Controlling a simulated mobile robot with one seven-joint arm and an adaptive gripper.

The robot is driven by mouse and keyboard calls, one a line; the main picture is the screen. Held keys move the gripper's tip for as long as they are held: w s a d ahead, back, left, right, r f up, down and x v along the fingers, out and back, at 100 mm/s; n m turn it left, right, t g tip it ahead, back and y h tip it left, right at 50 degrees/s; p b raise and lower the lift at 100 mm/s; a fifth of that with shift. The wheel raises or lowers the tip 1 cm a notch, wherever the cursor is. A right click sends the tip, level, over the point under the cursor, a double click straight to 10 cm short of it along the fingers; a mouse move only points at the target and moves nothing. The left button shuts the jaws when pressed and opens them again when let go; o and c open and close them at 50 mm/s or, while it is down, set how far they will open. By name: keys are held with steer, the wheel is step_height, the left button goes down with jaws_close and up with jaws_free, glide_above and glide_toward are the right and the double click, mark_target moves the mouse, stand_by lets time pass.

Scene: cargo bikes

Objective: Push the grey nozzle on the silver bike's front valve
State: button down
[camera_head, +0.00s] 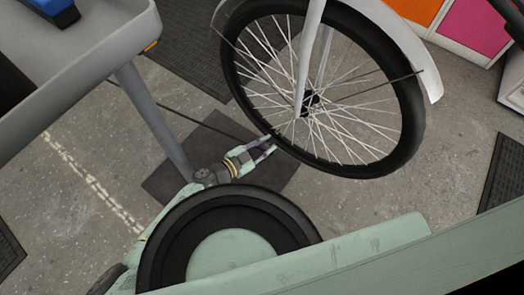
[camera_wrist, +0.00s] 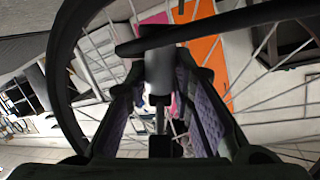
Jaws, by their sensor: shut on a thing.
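The silver bike's front wheel (camera_head: 325,90) has a black tyre and thin spokes, under a silver fender in the head view. My gripper (camera_head: 268,146) is at the wheel's lower left rim, its fingers pointing at the spokes. In the wrist view, the purple-padded fingers (camera_wrist: 160,88) are shut on the grey nozzle (camera_wrist: 160,68), a dark grey cylinder between them. A dark bar or hose crosses at the nozzle's top. The front valve cannot be told apart. Whether the nozzle sits on it is unclear. The nozzle is hidden or too small in the head view.
A grey table (camera_head: 85,65) with a leg slanting down stands close to the left of my arm. Dark mats (camera_head: 200,50) lie on the concrete floor. Orange and pink cabinets (camera_head: 475,30) stand at the upper right. Spokes and tyre closely surround my gripper.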

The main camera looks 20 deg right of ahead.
steer(key=w+d, duration=0.6)
steer(key=d, duration=0.2)
stand_by(0.4)
steer(key=shift+a+p, duration=0.2)
steer(key=shift+p, duration=0.1)
stand_by(0.4)
steer(key=shift+w+a+f+b, duration=0.1)
steer(key=shift+w+f+b, duration=0.05)
steer(key=shift+f, duration=0.25)
steer(key=shift+w+a+f+b, duration=0.1)
steer(key=shift+f+b, duration=0.05)
steer(key=shift+f, duration=0.25)
stand_by(1.8)
steer(key=c, duration=1.3)
jaws_free()
steer(key=shift+o, duration=0.5)
steer(key=p+v, duration=0.3)
steer(key=v, duration=0.7)
steer(key=shift+p, duration=0.4)
